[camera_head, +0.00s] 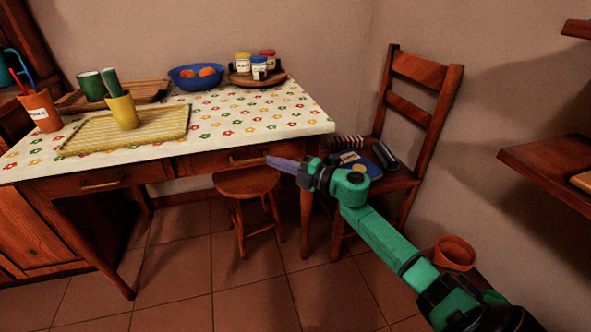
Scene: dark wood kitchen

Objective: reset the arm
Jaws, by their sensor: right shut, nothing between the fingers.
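My right arm, green and black, comes in from the lower right. Its gripper (272,161) points left, in front of the table's front edge near a drawer handle. The gripper is shut, with nothing held. It shows above and to the right of a small wooden stool (246,181). I cannot tell from this view whether it touches the table. My left gripper is not in view.
A table with a flowered cloth (240,122) holds a blue bowl (190,83), a yellow cup (124,111), a woven mat (170,124) and jars on a round board (238,79). A wooden chair (427,70) with items on its seat stands right. A terracotta pot (455,249) is on the floor.

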